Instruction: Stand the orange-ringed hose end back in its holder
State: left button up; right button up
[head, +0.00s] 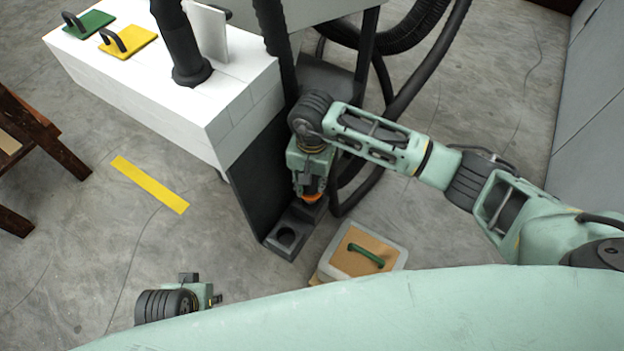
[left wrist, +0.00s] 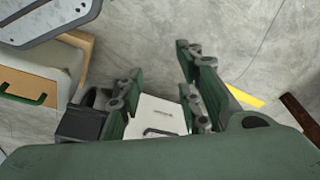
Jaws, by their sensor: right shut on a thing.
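The orange-ringed hose end (head: 314,198) is in my right gripper (head: 312,192), which is shut on it. Only the orange ring shows clearly below the fingers; the rest of this end is hidden by the gripper and arm. A dark holder block with a round hole (head: 287,237) stands low at the foot of a dark upright panel. The hole looks empty, and the ring is behind and to the right of it in the head view. My left gripper (left wrist: 158,88) is open and empty in the left wrist view; only part of its arm end shows at the head view's bottom left.
A box with a tan lid and green handle (head: 366,256) stands on the floor right of the holder. A white bench (head: 150,80) carries yellow and green handled plates. Black hoses (head: 405,100) hang behind my right arm. A yellow floor strip (head: 150,185) lies on open concrete.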

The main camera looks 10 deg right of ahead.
pick_arm(q)
jog(key=shift+w+r, duration=0.25)
jog(key=shift+r, duration=0.4)
jog(key=shift+s+f, duration=0.15)
jog(key=shift+s, duration=0.1)
pick_arm(e)
jog(key=shift+f, duration=0.1)
